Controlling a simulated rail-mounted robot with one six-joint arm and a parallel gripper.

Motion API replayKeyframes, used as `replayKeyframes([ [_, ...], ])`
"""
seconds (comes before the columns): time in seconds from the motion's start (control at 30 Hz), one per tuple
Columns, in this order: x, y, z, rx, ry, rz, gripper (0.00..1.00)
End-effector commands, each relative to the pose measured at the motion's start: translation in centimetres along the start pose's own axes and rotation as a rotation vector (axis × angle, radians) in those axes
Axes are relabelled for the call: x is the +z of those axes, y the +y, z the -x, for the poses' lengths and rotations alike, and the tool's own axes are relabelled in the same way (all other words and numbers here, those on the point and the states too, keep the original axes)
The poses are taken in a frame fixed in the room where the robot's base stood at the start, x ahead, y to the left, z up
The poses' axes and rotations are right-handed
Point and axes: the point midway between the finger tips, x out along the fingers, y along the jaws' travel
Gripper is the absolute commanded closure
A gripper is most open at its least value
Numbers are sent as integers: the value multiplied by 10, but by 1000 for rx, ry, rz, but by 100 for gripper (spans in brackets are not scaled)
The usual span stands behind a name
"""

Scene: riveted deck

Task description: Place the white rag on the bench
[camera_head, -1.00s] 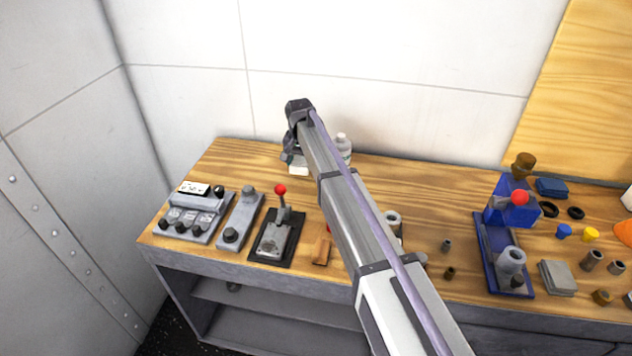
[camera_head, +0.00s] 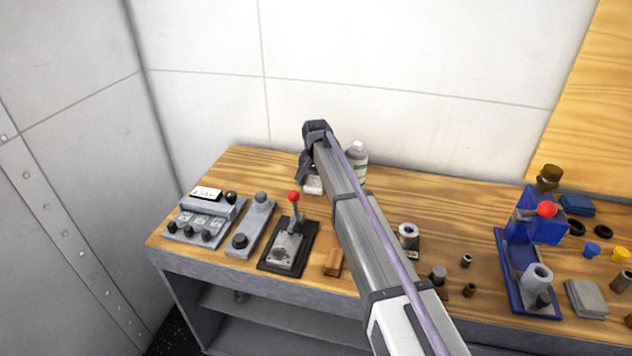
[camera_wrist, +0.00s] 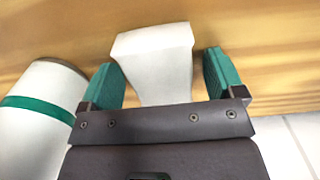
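The white rag (camera_wrist: 158,58) sits between the green-padded fingers of my gripper (camera_wrist: 165,78) in the wrist view. A gap shows between the rag and each finger, so the gripper looks open around it. In the head view, the rag (camera_head: 313,186) is a small pale patch under my gripper (camera_head: 306,172), at the back left of the wooden bench (camera_head: 260,165). The wrist hides part of it. It appears to rest on the bench top, though its underside cannot be seen.
A white bottle with a green band (camera_head: 357,160) stands right beside the gripper, also in the wrist view (camera_wrist: 40,112). A red-knobbed lever (camera_head: 290,240) and grey control boxes (camera_head: 205,218) are at the front left. A blue press (camera_head: 530,255) stands right. The back middle is clear.

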Motion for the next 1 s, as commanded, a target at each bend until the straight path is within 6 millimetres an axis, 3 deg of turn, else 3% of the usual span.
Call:
replayKeyframes([
  [0.23, 0, 0, 1, 0, 0, 0, 11],
  [0.37, 0, 0, 13, 0, 0, 0, 11],
  [0.8, 0, 0, 117, 0, 0, 0, 11],
  [1.0, 0, 0, 126, 0, 0, 0, 11],
])
